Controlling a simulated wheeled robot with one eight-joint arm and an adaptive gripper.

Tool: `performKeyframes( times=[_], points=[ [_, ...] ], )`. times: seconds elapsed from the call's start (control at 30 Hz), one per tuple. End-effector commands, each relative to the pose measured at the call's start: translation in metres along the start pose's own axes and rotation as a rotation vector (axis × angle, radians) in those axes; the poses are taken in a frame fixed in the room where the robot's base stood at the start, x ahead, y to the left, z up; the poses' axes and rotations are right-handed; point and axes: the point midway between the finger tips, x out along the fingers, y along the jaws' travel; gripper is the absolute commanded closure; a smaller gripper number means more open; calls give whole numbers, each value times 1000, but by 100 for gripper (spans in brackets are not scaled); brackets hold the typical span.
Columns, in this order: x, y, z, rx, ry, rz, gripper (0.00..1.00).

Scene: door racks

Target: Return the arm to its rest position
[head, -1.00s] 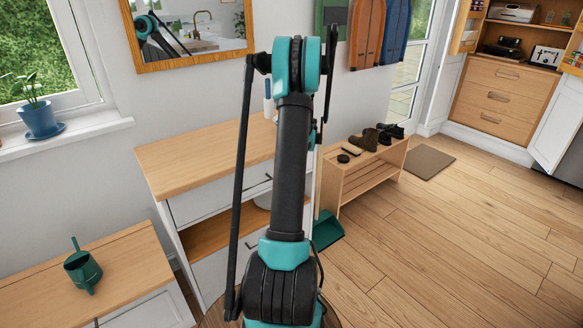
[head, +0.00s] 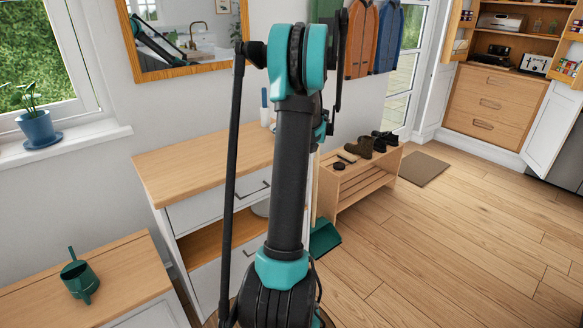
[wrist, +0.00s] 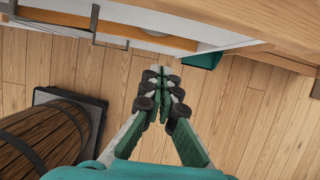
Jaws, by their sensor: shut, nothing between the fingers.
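My arm rises through the middle of the head view, in front of a wooden-topped white cabinet (head: 200,160). The gripper itself does not show in the head view. In the wrist view my gripper (wrist: 158,80) is shut, its fingertips together with nothing between them. It points down over the bare wood floor (wrist: 230,110), apart from the furniture around it.
In the wrist view a wooden barrel-like object (wrist: 45,135) on a dark base stands left of the gripper, and a teal dustpan (wrist: 200,60) lies beyond. A shoe bench (head: 365,180) stands right of the arm. The floor at right (head: 450,240) is clear.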

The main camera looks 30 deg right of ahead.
Motion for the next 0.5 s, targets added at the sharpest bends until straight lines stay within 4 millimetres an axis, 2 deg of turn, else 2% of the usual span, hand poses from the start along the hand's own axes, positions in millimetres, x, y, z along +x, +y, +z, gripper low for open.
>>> performKeyframes(
  times=[0.23, 0.3, 0.37, 0.47, 0.5],
  points=[
    [-4, 1, 0, -4, 0, 0, 100],
    [-5, 8, 1, -36, 2, 0, 100],
    [-7, 22, 4, -103, 5, 1, 100],
    [-14, 64, 8, -305, 11, 4, 100],
    [-17, 85, 8, -413, 16, 5, 100]
  ],
)
